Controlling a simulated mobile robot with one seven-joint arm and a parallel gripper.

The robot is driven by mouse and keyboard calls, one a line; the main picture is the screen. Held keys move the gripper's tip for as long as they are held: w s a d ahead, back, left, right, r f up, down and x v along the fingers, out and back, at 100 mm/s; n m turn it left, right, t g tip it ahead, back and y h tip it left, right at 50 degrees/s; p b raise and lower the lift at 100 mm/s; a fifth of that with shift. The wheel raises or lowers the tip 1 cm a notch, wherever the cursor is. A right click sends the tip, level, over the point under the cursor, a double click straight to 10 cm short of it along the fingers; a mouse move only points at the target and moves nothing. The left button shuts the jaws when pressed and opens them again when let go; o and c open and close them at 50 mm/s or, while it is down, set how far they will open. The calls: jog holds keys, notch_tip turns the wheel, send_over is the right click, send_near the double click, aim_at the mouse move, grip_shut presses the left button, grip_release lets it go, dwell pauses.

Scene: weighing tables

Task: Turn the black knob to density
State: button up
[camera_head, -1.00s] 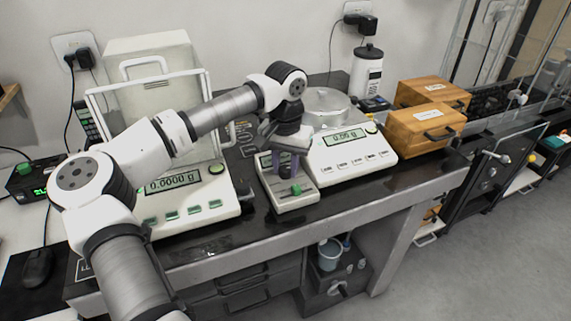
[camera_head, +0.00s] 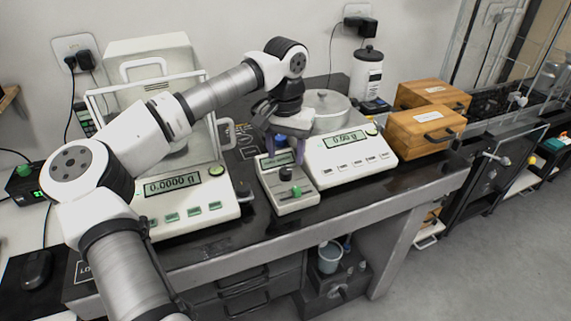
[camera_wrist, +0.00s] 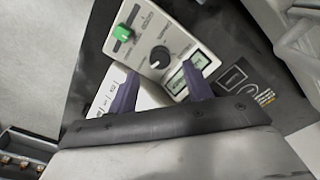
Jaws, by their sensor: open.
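The black knob (camera_wrist: 159,57) sits on the pale face of a small control box, between a green slider (camera_wrist: 122,32) and a small display (camera_wrist: 190,74). A light mark shows on the knob, but the labels around it are too small to read. In the head view the knob (camera_head: 285,173) and the box (camera_head: 300,201) stand on the dark bench between two balances. My gripper (camera_head: 285,148) is open and empty, above and behind the knob, apart from it. In the wrist view its two purple fingers (camera_wrist: 160,72) lie on either side below the knob.
A large balance (camera_head: 190,219) with a glass draft shield stands to the left. A smaller balance (camera_head: 350,158) with a round lidded pan stands close on the right. Wooden boxes (camera_head: 425,133) and a white bottle (camera_head: 366,77) are farther right. The bench front edge is clear.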

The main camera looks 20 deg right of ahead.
aim_at(285, 170)
notch_tip(285, 170, up, 9)
dwell(0.7)
